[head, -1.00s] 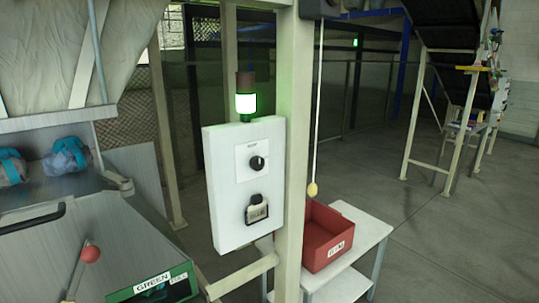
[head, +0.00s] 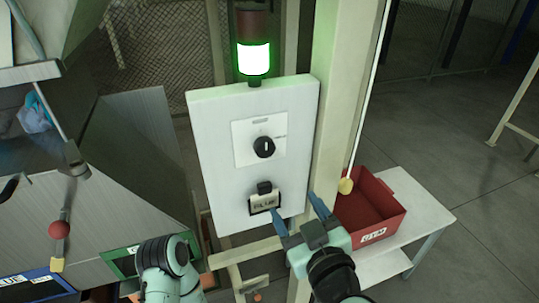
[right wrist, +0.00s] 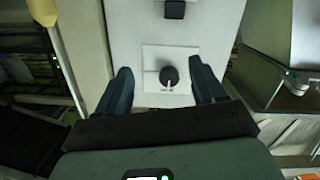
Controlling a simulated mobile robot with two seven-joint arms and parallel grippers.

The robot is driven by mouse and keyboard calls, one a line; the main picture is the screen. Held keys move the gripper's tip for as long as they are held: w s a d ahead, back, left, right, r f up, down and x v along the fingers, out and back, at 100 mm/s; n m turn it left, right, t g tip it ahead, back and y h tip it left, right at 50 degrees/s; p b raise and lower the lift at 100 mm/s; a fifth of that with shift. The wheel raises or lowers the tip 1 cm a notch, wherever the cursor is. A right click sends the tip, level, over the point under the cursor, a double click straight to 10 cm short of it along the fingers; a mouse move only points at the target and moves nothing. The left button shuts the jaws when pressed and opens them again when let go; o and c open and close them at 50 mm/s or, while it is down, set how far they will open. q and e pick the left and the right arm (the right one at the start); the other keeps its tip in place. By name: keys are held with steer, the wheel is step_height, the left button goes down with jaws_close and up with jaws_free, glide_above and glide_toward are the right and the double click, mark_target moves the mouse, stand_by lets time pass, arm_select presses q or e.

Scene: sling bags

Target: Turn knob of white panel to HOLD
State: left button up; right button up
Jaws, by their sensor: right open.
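The white panel (head: 215,150) is fixed upright on a pale post. Its black round knob (head: 263,147) sits on a square plate (head: 242,130); a white pointer line on the knob looks roughly upright. The plate's lettering is too small to read. My right gripper (head: 297,212) is open and empty, below and right of the knob in the head view. In the right wrist view the knob (right wrist: 169,76) appears between the open fingers (right wrist: 160,70), with no contact visible. Part of my left arm shows at the lower left; its gripper is not visible.
A lit green lamp (head: 253,58) tops the panel. A small dark fitting with a label (head: 264,201) is below the knob. The post (head: 338,110) stands close on the right. A red bin (head: 372,210) sits on a white table (head: 415,205). A red-ball lever (head: 59,229) is at left.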

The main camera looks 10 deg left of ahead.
steer(key=y, duration=0.1)
glide_toward(267, 152)
steer(key=v, duration=0.4)
steer(key=shift+n+t, duration=0.4)
steer(key=x, duration=1.3)
steer(key=shift+a+f, duration=0.15)
steer(key=shift+f, duration=0.25)
steer(key=c, duration=1.1)
